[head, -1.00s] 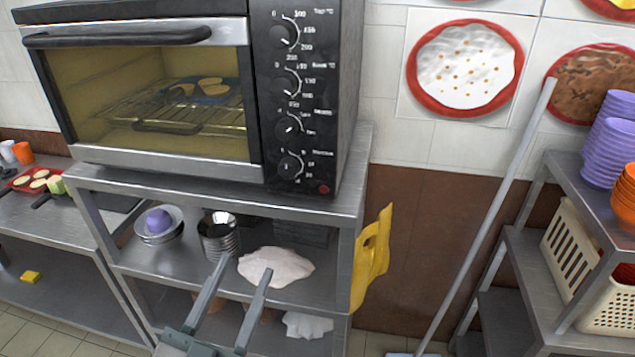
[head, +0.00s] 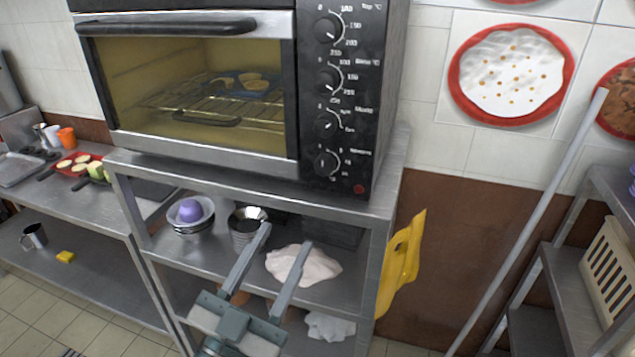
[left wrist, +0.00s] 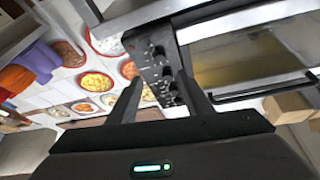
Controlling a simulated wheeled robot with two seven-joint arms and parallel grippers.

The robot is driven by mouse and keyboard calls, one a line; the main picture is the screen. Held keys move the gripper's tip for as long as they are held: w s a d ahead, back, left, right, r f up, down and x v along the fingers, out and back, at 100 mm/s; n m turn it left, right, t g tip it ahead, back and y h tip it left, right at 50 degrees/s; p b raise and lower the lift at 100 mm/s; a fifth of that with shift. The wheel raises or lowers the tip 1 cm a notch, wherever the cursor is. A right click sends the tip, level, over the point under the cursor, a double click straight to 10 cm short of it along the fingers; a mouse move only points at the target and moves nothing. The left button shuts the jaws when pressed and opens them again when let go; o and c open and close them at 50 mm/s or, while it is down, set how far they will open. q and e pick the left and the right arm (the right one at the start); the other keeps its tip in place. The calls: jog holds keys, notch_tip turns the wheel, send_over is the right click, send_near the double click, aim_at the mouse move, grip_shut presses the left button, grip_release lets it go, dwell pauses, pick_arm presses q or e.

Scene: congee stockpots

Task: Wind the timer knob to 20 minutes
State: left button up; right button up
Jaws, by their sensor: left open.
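The black oven (head: 190,25) stands on the steel shelf unit, with several dark knobs in a column on its right-hand panel. The timer knob (head: 326,162) is the lowest one, above a small red light (head: 359,189); its exact setting is too small to read. My left gripper (head: 286,235) is open and empty, with its two fingers apart. In the head view it appears below the oven, lower and left of the timer knob, in front of the shelf. In the left wrist view the knob panel (left wrist: 151,45) shows beyond the open fingers (left wrist: 159,76). My right gripper is out of view.
The steel shelf (head: 225,270) under the oven holds bowls and a pale cloth (head: 303,264). A grey pole (head: 535,220) leans further right. A rack with a cream basket (head: 608,270) stands at the far right.

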aim_at(322, 170)
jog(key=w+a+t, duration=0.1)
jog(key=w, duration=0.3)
pick_arm(q)
jog(key=p+x, duration=0.2)
jog(key=x, duration=1)
jog(key=shift+w+d+r, duration=0.15)
jog(key=shift+w, duration=0.2)
jog(key=shift+w+d+r+p, duration=0.25)
jog(key=shift+w+d+p, duration=0.15)
jog(key=shift+w, duration=0.2)
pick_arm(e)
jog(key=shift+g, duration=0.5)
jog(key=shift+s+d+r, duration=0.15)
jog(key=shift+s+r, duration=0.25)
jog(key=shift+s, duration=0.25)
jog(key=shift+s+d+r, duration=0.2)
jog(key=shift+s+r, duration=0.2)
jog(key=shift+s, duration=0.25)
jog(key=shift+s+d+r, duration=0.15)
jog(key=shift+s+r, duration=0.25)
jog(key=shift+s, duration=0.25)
pick_arm(q)
jog(key=shift+a, duration=0.1)
jog(key=c, duration=1.1)
